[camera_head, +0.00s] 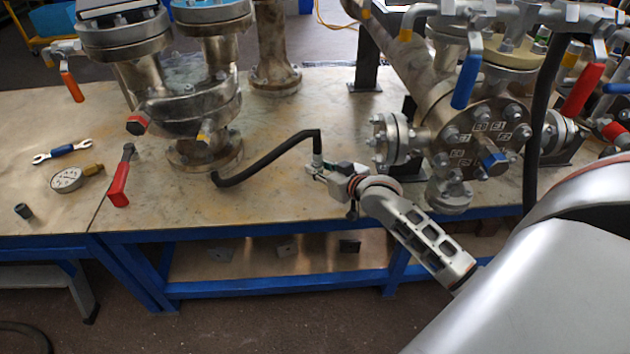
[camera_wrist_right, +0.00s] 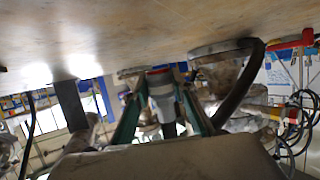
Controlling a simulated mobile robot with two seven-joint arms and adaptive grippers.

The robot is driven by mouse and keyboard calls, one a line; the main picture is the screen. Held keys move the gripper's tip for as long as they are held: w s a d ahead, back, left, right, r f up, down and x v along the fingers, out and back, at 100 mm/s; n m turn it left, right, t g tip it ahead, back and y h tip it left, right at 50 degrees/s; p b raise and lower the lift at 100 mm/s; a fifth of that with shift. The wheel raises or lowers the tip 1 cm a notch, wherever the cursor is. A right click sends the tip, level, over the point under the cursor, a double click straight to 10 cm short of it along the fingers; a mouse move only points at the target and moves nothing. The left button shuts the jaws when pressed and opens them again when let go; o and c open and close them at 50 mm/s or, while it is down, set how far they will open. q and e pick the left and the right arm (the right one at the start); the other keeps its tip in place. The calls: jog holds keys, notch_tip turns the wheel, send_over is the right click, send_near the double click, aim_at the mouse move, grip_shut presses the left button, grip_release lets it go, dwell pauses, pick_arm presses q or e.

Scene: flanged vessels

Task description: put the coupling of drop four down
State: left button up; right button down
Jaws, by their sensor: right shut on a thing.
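My right gripper (camera_head: 320,172) reaches in over the bench top at its front middle. It is shut on the coupling (camera_head: 317,158), a small grey metal piece at the end of a short black hose (camera_head: 268,158). The hose rises from the coupling, bends, and runs down left to the bench. In the right wrist view the coupling (camera_wrist_right: 161,92) shows as a grey cylinder with a reddish band between the two fingers (camera_wrist_right: 160,108). I cannot tell whether the coupling touches the bench. My left gripper is not in view.
A flanged vessel (camera_head: 190,110) stands left of the gripper, and a valved manifold (camera_head: 480,140) stands close on its right. A red-handled tool (camera_head: 120,178), a gauge (camera_head: 68,179), a wrench (camera_head: 62,152) and a dark socket (camera_head: 24,211) lie left. Bench (camera_head: 270,205) around the hose is clear.

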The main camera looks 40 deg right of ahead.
aim_at(318, 186)
notch_tip(318, 186, down, 5)
jog(key=shift+b, duration=0.95)
jog(key=shift+r, duration=0.3)
jog(key=shift+f, duration=0.2)
jog(key=c, duration=1.7)
grip_release()
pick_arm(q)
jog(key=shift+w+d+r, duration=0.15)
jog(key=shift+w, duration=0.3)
